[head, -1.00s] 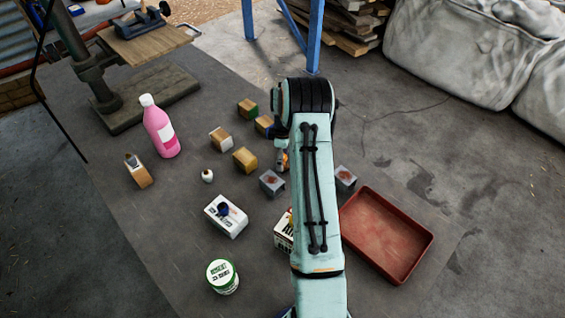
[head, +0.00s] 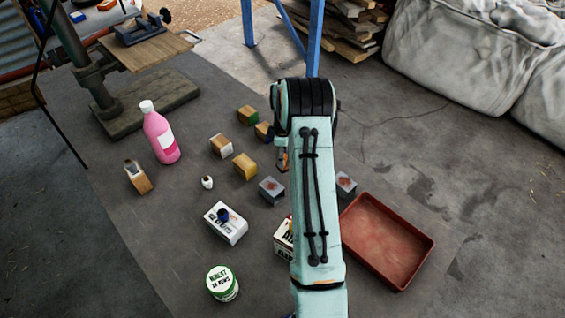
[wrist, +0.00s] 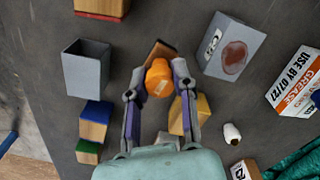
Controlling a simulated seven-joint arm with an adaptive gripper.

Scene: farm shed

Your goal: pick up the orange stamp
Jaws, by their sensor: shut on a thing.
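The orange stamp (wrist: 158,76) is between the two fingertips of my gripper (wrist: 158,92) in the wrist view. A rounded orange part with a small pale mark faces the camera, and a brown wood-like part shows just past it. My gripper is shut on it. In the head view the orange stamp (head: 281,160) shows small at the left edge of my arm, below the visible part of my gripper (head: 281,146). My arm hides much of the gripper there. The stamp appears above the floor mat.
A red tray (head: 427,250) lies right of my arm. A pink bottle (head: 160,137) stands left.

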